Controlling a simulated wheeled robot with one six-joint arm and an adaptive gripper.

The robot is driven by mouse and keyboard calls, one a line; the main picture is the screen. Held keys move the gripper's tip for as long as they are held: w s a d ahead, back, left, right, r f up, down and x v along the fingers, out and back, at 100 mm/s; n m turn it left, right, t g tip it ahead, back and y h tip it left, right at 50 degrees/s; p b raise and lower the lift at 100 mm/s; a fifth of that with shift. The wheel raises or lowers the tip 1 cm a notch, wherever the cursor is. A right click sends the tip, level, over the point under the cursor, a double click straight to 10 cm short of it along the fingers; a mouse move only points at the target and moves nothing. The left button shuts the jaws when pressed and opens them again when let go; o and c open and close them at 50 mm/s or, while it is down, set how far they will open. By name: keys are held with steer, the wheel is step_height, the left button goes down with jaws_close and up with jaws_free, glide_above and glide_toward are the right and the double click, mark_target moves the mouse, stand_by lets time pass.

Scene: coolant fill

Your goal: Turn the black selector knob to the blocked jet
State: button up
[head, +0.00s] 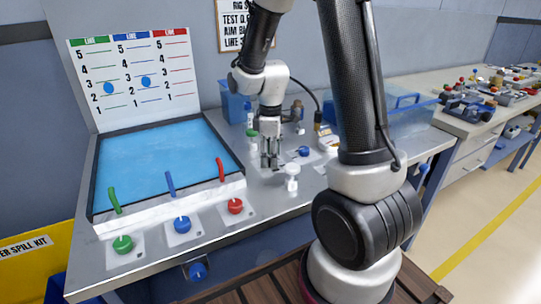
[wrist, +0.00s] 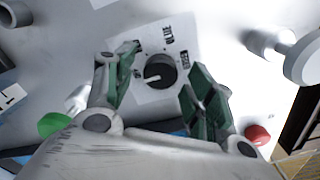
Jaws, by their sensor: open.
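The black selector knob (wrist: 161,70) sits on a white plate (wrist: 148,104) in the wrist view. Its white pointer points left and slightly down in that view. A BLUE label is at its upper right and another label is at its right; labels on the left are small and partly hidden by a finger. My gripper (wrist: 162,74) is open, with its green-padded fingers on either side of the knob; contact cannot be told. In the head view my gripper (head: 270,160) points down over the panel, and I cannot make out the knob there. Green (head: 114,198), blue (head: 170,184) and red (head: 220,169) jets stand along the blue basin (head: 160,155).
A white-capped post (head: 291,179) stands right of my gripper. Green (head: 122,244), blue (head: 181,224) and red (head: 235,206) knobs line the front. The level board (head: 135,80) has blue dots in its green and blue columns, none in red. A blue knob (head: 304,151) is close by.

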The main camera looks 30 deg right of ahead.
steer(key=shift+f, duration=0.1)
steer(key=c, duration=1)
steer(key=shift+c, duration=0.2)
steer(key=shift+m, duration=0.3)
steer(key=m, duration=0.5)
steer(key=shift+m, duration=0.3)
steer(key=m, duration=0.5)
steer(key=shift+w, duration=0.1)
steer(key=shift+m, duration=0.4)
steer(key=o, duration=1)
